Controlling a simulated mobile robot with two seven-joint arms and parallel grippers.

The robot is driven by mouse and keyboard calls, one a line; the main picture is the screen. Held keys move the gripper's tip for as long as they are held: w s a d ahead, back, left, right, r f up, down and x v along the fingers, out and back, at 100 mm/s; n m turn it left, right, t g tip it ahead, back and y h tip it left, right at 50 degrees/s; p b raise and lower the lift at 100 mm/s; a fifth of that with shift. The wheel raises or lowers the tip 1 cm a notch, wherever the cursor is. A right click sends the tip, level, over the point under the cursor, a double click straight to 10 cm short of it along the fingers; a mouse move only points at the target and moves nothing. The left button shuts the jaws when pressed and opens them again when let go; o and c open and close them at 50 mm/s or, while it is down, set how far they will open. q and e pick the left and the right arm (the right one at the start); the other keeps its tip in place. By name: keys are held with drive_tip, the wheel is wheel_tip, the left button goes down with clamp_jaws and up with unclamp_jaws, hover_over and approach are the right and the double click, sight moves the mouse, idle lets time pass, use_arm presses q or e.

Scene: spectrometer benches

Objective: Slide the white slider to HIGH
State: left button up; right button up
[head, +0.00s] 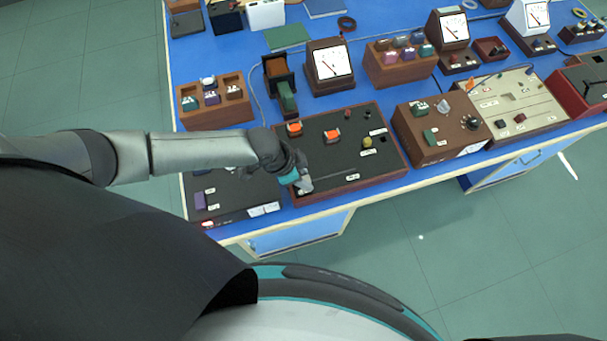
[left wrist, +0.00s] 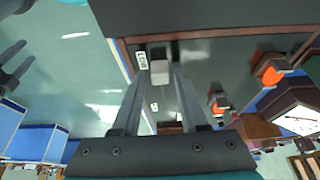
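The white slider (left wrist: 160,73) is a small pale block on the dark panel in the left wrist view. A white label (left wrist: 142,60) sits beside it; its rotated lettering is hard to read. The dark wood-framed panel (head: 340,158) also shows in the head view. My left gripper (left wrist: 160,74) is open, its two grey fingertips on either side of the slider with a visible gap. I cannot tell how far above the panel the tips are. In the head view my left gripper (head: 300,184) is at the panel's near-left corner and hides the slider there.
Orange pieces (head: 332,135) and a yellowish knob (head: 367,142) stand on the same panel. A dark panel (head: 235,190) lies to its left, a brown box (head: 440,128) to its right. A meter (head: 330,64) stands behind. The floor in front is clear.

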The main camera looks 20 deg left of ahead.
use_arm(q)
clamp_jaws()
idle(1.1)
